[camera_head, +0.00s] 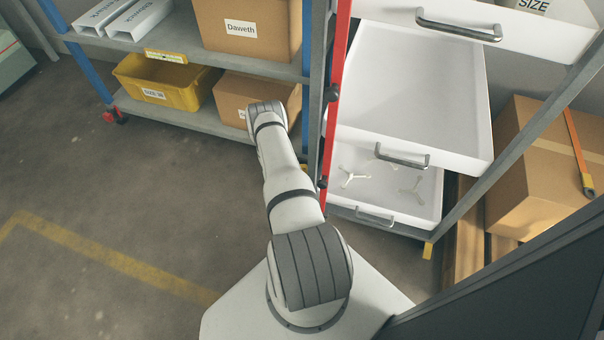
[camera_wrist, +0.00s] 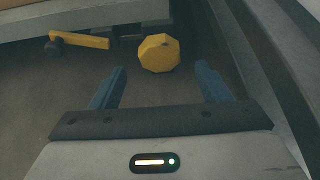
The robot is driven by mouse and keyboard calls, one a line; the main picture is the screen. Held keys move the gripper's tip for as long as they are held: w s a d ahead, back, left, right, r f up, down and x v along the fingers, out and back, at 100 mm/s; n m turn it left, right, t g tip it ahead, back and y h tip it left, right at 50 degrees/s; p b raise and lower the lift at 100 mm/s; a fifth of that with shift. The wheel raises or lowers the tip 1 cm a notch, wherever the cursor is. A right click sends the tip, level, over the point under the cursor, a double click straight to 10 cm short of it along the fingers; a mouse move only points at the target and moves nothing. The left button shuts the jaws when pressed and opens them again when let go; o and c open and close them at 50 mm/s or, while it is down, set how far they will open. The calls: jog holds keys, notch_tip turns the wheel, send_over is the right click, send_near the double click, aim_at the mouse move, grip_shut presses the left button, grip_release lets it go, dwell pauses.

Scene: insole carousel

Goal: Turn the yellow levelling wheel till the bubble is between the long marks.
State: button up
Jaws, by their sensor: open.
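The yellow levelling wheel (camera_wrist: 159,53) is a faceted knob under the edge of a grey frame in the wrist view. My gripper (camera_wrist: 162,82) is open, with its two blue fingers apart. The wheel shows beyond the fingertips, roughly between them in the picture. Nothing is held, and I cannot see the fingers touching the wheel. In the head view my arm reaches toward the shelf rack, and its gripper end is hidden.
A yellow lever (camera_wrist: 80,40) with a dark end is left of the wheel. A grey post runs down the right of the wrist view. In the head view, white drawers (camera_head: 400,95) stand open right of my arm. A yellow bin (camera_head: 165,82) sits on the lower shelf.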

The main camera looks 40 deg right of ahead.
jog(key=b+x, duration=0.1)
jog(key=x, duration=0.4)
jog(key=c, duration=1)
jog(key=shift+o, duration=0.2)
jog(key=shift+n+b, duration=0.5)
jog(key=shift+b, duration=0.05)
